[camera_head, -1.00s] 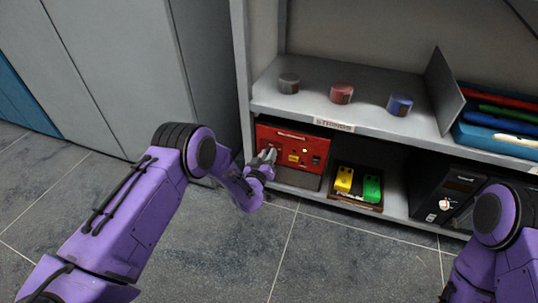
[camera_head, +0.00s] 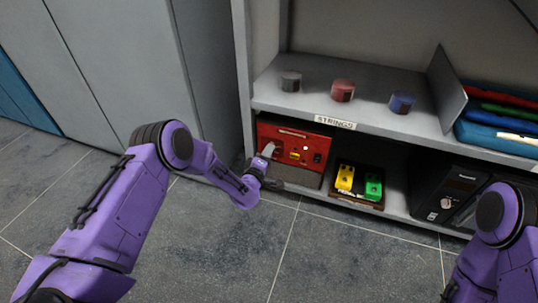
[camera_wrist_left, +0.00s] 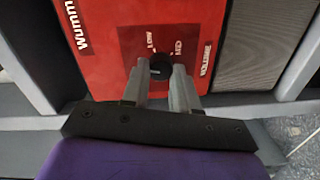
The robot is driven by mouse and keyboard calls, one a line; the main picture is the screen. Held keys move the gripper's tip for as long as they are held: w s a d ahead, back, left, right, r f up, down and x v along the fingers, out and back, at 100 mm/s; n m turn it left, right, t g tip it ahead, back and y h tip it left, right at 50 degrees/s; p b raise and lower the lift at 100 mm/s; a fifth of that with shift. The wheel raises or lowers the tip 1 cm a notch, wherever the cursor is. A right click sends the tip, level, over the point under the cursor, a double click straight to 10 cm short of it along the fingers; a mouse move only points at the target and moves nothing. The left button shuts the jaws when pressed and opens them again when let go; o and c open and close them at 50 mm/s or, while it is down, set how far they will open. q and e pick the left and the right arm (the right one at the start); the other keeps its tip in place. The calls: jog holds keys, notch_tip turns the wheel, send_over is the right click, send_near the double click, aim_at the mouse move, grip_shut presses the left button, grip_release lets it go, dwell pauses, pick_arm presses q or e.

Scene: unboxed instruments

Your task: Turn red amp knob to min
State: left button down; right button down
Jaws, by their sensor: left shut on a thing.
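The red amp (camera_head: 316,147) stands at the left end of the lower shelf, with its red control panel facing up and out. In the left wrist view its red panel (camera_wrist_left: 105,40) carries a dark volume knob (camera_wrist_left: 160,66) with "LOW", "MID" and "VOLUME" lettering around it. My left gripper (camera_head: 267,153) is at the left part of this panel. In the left wrist view its two grey fingers (camera_wrist_left: 160,80) are on either side of the knob and shut on it. The knob's pointer is too unclear to read.
Yellow and green pedals (camera_head: 345,178) sit right of the amp, and a black amp (camera_head: 445,195) stands further right. The upper shelf (camera_head: 310,107) above holds grey, red and blue round string packs. The tiled floor in front is clear.

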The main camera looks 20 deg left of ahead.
pick_arm(q)
jog(key=shift+f+n, duration=0.1)
jog(key=shift+n, duration=0.9)
pick_arm(e)
jog(key=shift+s+f, duration=0.3)
jog(key=shift+n, duration=0.3)
pick_arm(q)
jog(key=c, duration=0.9)
grip_release()
jog(key=shift+o, duration=0.2)
pick_arm(e)
jog(key=shift+g, duration=0.3)
pick_arm(q)
jog(key=s+p, duration=0.3)
jog(key=s, duration=0.7)
jog(key=shift+s+a+r+p, duration=0.25)
jog(key=shift+s+a+p, duration=0.05)
jog(key=shift+a+p, duration=0.1)
pick_arm(e)
jog(key=r, duration=0.1)
jog(key=w+r+m+t, duration=0.1)
jog(key=r, duration=0.1)
jog(key=w+r+m+t+h, duration=0.1)
jog(key=shift+w+d+r, duration=0.1)
jog(key=shift+d+r, duration=0.05)
jog(key=shift+d, duration=0.15)
